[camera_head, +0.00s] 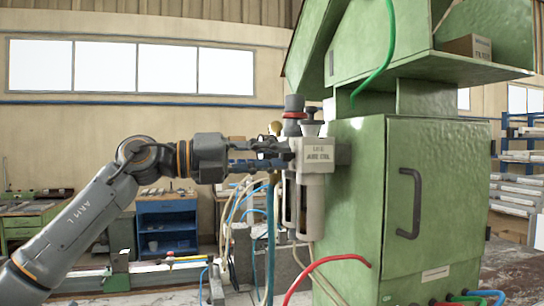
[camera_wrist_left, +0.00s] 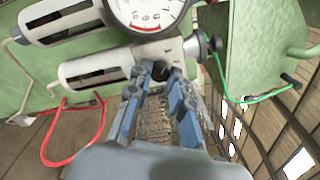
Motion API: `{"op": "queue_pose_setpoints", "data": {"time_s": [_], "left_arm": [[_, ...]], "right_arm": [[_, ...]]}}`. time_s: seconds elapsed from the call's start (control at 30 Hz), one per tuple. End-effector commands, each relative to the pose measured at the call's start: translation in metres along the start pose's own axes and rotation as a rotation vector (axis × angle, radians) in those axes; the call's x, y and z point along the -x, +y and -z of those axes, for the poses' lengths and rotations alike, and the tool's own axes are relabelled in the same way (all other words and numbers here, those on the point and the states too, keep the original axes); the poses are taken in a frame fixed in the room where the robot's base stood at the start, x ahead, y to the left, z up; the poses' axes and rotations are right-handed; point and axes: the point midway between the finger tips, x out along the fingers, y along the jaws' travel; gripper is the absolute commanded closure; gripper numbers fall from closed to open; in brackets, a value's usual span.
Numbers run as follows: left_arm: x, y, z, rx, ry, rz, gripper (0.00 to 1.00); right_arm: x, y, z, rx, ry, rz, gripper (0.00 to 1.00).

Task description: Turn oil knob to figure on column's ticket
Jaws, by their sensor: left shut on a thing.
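The white air and oil unit (camera_head: 320,154) is mounted on the left side of the green column (camera_head: 354,170). Its label seems to read "AIR OIL". A knob with a dark grey cap and red collar (camera_head: 294,108) and a grey knob (camera_head: 311,121) stand on top. My left gripper (camera_head: 284,149) reaches the unit's left end. In the left wrist view its fingers (camera_wrist_left: 163,76) are closed around a small dark knob (camera_wrist_left: 160,69) on the white body (camera_wrist_left: 110,68); the fingertips partly hide it. I cannot make out a ticket's figure. My right gripper is not in view.
A round gauge (camera_wrist_left: 148,10) is close beside the fingers. The green cabinet with a dark handle (camera_head: 415,204) fills the right. A blue cabinet (camera_head: 167,226) stands far behind.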

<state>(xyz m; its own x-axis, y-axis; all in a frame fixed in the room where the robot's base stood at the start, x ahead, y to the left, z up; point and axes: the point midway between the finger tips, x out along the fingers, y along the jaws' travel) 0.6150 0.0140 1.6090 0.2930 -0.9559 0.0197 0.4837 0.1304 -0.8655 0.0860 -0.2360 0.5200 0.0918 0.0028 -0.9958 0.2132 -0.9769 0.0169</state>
Motion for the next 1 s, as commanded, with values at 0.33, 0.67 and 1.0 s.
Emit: {"op": "queue_pose_setpoints", "data": {"time_s": [0.33, 0.67, 1.0], "left_arm": [[0.001, -0.002, -0.002, 0.0, -0.005, 0.003, 0.61], [0.001, 0.0, -0.001, -0.001, -0.002, 0.001, 0.56], [0.053, 0.0, -0.002, -0.001, -0.006, 0.0, 0.56]], "right_arm": [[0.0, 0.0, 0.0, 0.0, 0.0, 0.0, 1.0], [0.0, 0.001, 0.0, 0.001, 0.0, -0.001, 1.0], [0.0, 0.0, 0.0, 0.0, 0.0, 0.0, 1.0]]}}
